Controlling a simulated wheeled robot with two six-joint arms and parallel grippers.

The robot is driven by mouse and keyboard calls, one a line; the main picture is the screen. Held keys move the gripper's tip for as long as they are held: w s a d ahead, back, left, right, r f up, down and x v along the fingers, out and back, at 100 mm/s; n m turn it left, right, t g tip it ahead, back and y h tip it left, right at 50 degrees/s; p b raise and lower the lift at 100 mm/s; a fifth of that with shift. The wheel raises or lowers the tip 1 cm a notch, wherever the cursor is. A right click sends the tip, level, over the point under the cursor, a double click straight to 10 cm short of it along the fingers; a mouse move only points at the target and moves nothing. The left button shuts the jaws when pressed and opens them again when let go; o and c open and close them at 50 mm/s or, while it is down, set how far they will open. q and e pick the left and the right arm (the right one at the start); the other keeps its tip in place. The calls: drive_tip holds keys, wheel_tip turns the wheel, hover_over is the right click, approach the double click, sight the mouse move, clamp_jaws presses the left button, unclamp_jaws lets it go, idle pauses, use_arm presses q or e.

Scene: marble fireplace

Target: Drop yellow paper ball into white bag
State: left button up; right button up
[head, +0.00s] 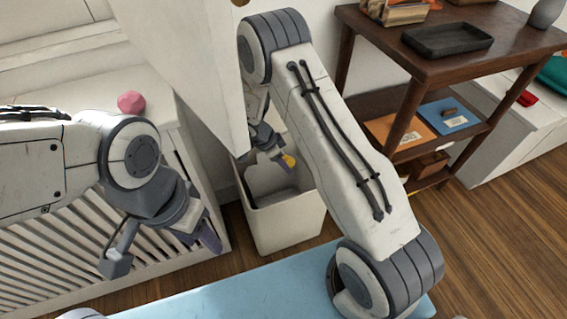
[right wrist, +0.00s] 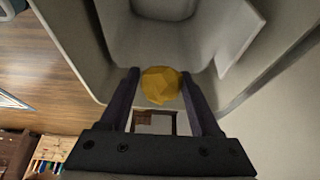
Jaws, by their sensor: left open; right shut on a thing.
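The yellow paper ball (head: 288,160) is held between the fingertips of my right gripper (head: 281,164). In the right wrist view the ball (right wrist: 161,85) sits between the two dark fingers (right wrist: 161,92), with the pale inside of a container behind it. The white bag (head: 287,228), boxy and upright, stands on the floor with its top open. My right gripper and the ball show over its opening; part of the rim is hidden by my arm. My left gripper (head: 162,250) is open and empty, left of the bag and in front of the slatted white cabinet.
A pink paper ball (head: 131,102) lies on the white cabinet (head: 165,110) at left. A dark wooden shelf (head: 450,65) with a black tray (head: 447,39) stands at right. A light blue surface (head: 230,297) lies in front of the bag. Wooden floor is clear at lower right.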

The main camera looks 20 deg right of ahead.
wheel_tip(320, 180, down, 3)
drive_tip(key=b, duration=0.3)
use_arm(q)
wheel_tip(320, 180, down, 5)
drive_tip(key=shift+r, duration=0.2)
use_arm(e)
drive_tip(key=o, duration=1.4)
use_arm(q)
drive_tip(key=shift+r, duration=0.1)
use_arm(e)
drive_tip(key=shift+r, duration=0.15)
use_arm(q)
wheel_tip(320, 180, up, 5)
drive_tip(key=p, duration=0.5)
drive_tip(key=shift+r, duration=0.2)
use_arm(e)
drive_tip(key=v, duration=1)
drive_tip(key=shift+a+r, duration=0.1)
drive_tip(key=shift+r, duration=0.05)
